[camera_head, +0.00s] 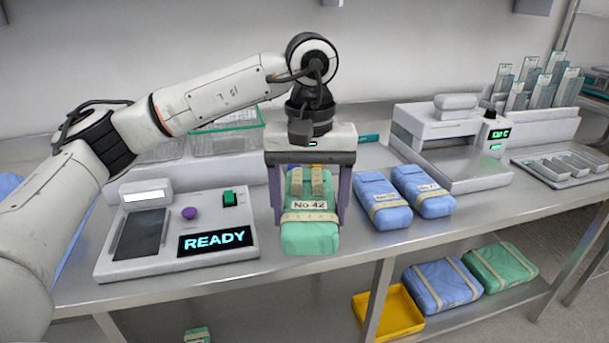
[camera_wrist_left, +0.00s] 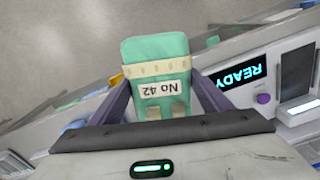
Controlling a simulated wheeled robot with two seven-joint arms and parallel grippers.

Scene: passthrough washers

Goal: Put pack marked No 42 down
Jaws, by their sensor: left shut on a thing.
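The green pack marked No 42 (camera_head: 310,232) hangs upright between the fingers of my left gripper (camera_head: 309,190) in the head view. Its label faces the camera and a pale band crosses it. The gripper is shut on the pack, with one purple-grey finger on each side. The pack is in front of the bench's middle; whether its underside touches the bench cannot be told. The left wrist view also shows the pack (camera_wrist_left: 158,60) between the fingers (camera_wrist_left: 160,95), with the label upside down. My right gripper is not in view.
A device reading READY (camera_head: 213,241) stands on the steel bench (camera_head: 330,274) left of the pack. Two blue packs (camera_head: 382,200) lie to the right. A white machine (camera_head: 450,145) stands behind them. A yellow tray (camera_head: 388,312) and more packs sit on the lower shelf.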

